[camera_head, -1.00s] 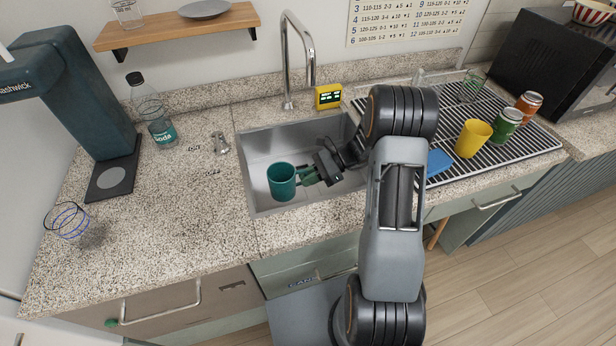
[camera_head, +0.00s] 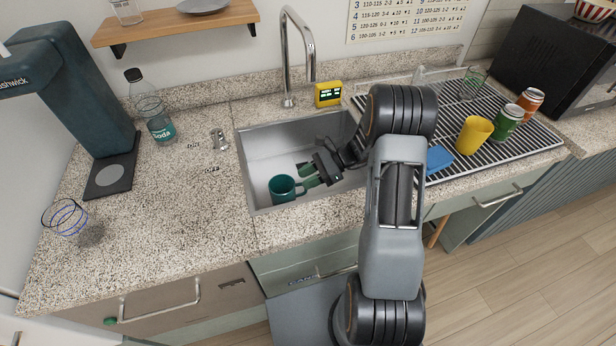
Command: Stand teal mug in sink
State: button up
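The teal mug (camera_head: 282,190) is upright inside the sink (camera_head: 256,172), near its front wall. The rim of the sink hides the mug's lower part, so its contact with the sink floor does not show. Its handle points right, towards my gripper (camera_head: 304,174). My gripper is in the sink just right of the mug, with its green fingers spread apart around or beside the handle. I cannot tell whether a finger still touches the handle.
A tall faucet (camera_head: 286,60) and a yellow timer (camera_head: 328,94) stand behind the sink. On the right, a drying rack (camera_head: 540,146) holds a yellow cup (camera_head: 473,136), cans, a glass and a blue sponge (camera_head: 438,160). The counter left of the sink is mostly clear.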

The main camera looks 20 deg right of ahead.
jog(key=shift+r, duration=0.1)
jog(key=r+v, duration=0.1)
jog(key=v, duration=1.1)
jog(key=s+a+r+n+h, duration=0.2)
jog(key=s+a+n+h, duration=0.1)
jog(key=s+a+r+n+h, duration=0.2)
jog(key=s+a+n+h, duration=0.1)
jog(key=n, duration=0.1)
jog(key=s+a+r+n+h, duration=0.2)
jog(key=s+a+n+h, duration=0.1)
jog(key=a, duration=0.1)
jog(key=shift+s+r+g, duration=0.4)
jog(key=s+n+t+h, duration=0.1)
jog(key=n, duration=0.1)
jog(key=s+r+n+t+h, duration=0.1)
jog(key=s+n, duration=0.1)
jog(key=s+a+n+t+h, duration=0.1)
jog(key=s+n, duration=0.1)
jog(key=shift+a+r+n+h, duration=0.1)
jog(key=shift+r+n+h, duration=0.2)
jog(key=shift+h, duration=0.1)
jog(key=shift+s+r+n+t+h, duration=0.1)
jog(key=shift+s+n+t+h, duration=0.2)
jog(key=shift+s+n+t, duration=0.4)
jog(key=shift+w, duration=0.2)
